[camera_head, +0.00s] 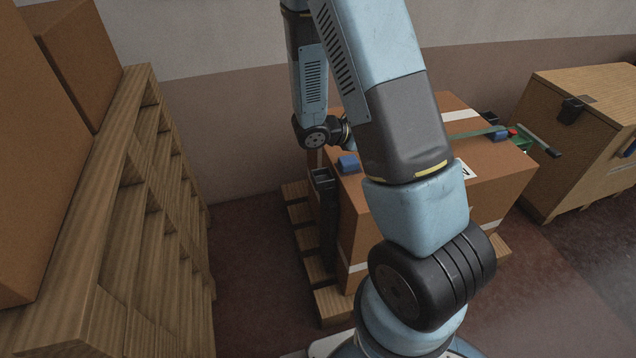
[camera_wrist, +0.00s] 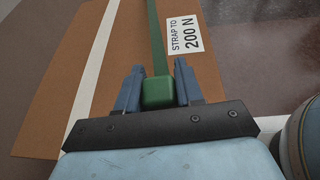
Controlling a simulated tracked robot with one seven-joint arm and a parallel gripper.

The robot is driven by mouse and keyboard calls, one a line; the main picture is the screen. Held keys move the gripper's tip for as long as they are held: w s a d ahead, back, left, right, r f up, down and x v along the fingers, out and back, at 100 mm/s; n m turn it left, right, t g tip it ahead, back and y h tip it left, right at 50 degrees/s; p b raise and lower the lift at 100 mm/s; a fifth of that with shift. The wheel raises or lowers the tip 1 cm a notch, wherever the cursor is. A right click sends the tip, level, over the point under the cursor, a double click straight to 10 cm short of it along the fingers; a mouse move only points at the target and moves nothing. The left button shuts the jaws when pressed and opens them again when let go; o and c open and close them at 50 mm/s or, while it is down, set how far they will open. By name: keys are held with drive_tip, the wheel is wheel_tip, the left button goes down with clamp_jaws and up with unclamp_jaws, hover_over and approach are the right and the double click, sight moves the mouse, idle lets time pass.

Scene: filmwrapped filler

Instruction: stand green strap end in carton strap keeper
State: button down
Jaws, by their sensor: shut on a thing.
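The green strap (camera_head: 468,134) runs across the carton top (camera_head: 500,160); it also shows in the wrist view (camera_wrist: 155,35). In the wrist view my gripper (camera_wrist: 159,90) has its blue-grey fingers shut on the block-like green strap end (camera_wrist: 158,94). I cannot tell for certain which is the strap keeper. Nothing shows standing in the black holder.
The carton sits on a wooden pallet (camera_head: 333,303). Blue, red and green parts with a green-handled lever (camera_head: 535,141) lie at its right edge. A wooden crate (camera_head: 585,130) stands right, wooden shelving (camera_head: 130,220) left. Floor between shelving and pallet is clear.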

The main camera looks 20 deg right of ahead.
drive_tip(key=shift+s+m+g, duration=0.3)
drive_tip(key=shift+s+g, duration=0.1)
drive_tip(key=shift+s, duration=0.1)
drive_tip(key=shift+s+a, duration=0.15)
drive_tip(key=w+a+f, duration=0.4)
drive_tip(key=w+a, duration=0.2)
drive_tip(key=a, duration=0.1)
hover_over(323, 179)
drive_tip(key=s+d, duration=0.1)
drive_tip(key=d, duration=0.1)
drive_tip(key=f, duration=0.4)
drive_tip(key=shift+s+d+f, duration=0.1)
drive_tip(key=shift+s+f, duration=0.1)
drive_tip(key=shift+f, duration=0.1)
drive_tip(key=shift+w+a+f, duration=0.2)
drive_tip(key=shift+a+f, duration=0.05)
drive_tip(key=shift+f, duration=0.2)
drive_tip(key=shift+w+a+f, duration=0.15)
drive_tip(key=shift+a+f, duration=0.1)
drive_tip(key=shift+f, duration=1.45)
drive_tip(key=shift+f, duration=0.1)
drive_tip(key=c, duration=0.7)
unclamp_jaws()
